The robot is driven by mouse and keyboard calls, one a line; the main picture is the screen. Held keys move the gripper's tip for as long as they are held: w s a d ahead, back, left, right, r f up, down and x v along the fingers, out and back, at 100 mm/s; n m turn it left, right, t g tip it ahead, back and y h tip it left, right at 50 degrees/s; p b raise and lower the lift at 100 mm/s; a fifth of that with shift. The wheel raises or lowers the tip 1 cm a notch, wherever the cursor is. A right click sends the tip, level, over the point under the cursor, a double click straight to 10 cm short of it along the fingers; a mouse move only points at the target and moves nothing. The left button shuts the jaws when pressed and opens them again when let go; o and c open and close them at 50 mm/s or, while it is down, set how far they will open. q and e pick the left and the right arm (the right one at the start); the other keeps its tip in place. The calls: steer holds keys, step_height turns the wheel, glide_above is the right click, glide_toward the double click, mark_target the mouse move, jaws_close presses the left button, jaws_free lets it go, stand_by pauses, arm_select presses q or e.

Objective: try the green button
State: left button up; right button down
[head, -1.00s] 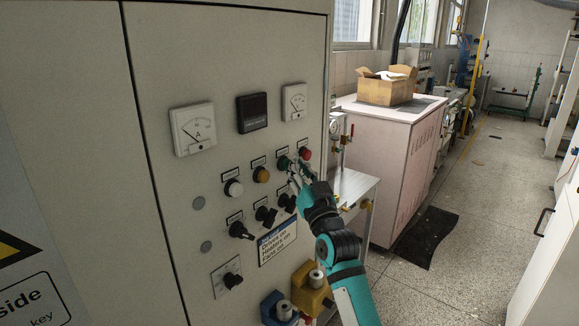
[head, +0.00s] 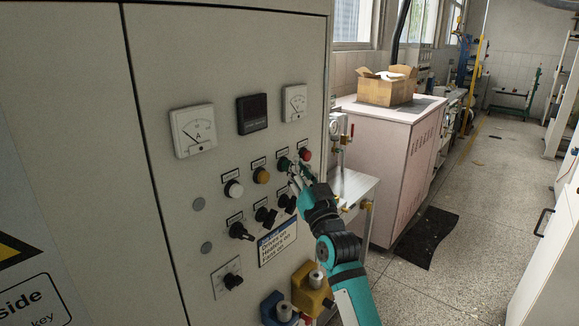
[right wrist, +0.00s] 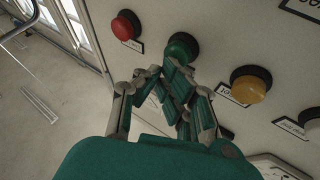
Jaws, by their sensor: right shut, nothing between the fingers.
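The green button (head: 284,162) is on the upper row of the grey control cabinet, between an amber button and a red one. My right gripper (head: 294,174) is shut and empty, just in front of and slightly below the green button. In the right wrist view the green button (right wrist: 182,46) shows just beyond the shut fingertips (right wrist: 168,74). The fingertips look very close to it; I cannot tell whether they touch it. My left gripper is not in view.
Red button (head: 305,154) and amber button (head: 261,175) flank the green one; a white button (head: 233,188) is farther left. Black knobs (head: 265,215) sit below. Padlock-like yellow and blue blocks (head: 312,290) stand low by my arm. A box (head: 386,90) is on a bench behind.

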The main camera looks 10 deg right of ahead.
steer(key=shift+s+d, duration=0.35)
steer(key=shift+s, duration=0.1)
steer(key=s+d+p, duration=0.1)
steer(key=s, duration=0.1)
steer(key=s+d, duration=0.2)
steer(key=shift+p, duration=0.35)
stand_by(0.5)
